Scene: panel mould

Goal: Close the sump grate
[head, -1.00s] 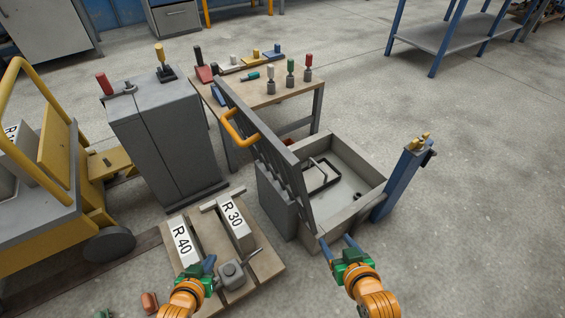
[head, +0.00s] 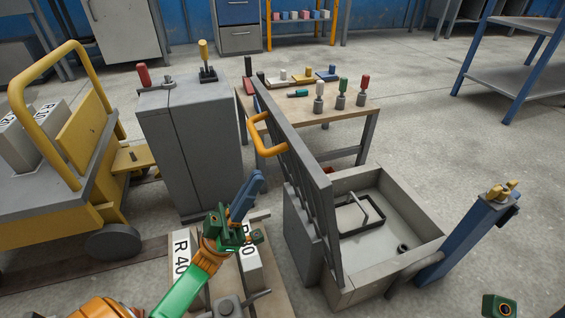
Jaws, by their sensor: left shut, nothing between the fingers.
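The sump grate (head: 305,185) is a dark grey barred panel. It stands raised, steeply tilted, along the left side of the sump (head: 415,245), a grey open box with a dark frame inside. An orange handle (head: 262,138) sits on the grate's upper left face. My left gripper (head: 258,178) has blue fingers, shut and empty. It is left of the grate and below the handle, apart from both in the picture. Of my right arm only a green part shows at the lower right edge; its fingers are out of view.
A grey cabinet (head: 190,140) stands left of the grate. A workbench (head: 350,112) with several small tools is behind it. A blue post (head: 465,240) stands right of the sump. Blocks marked R 40 (head: 182,262) and R 30 (head: 250,270) lie below my left gripper.

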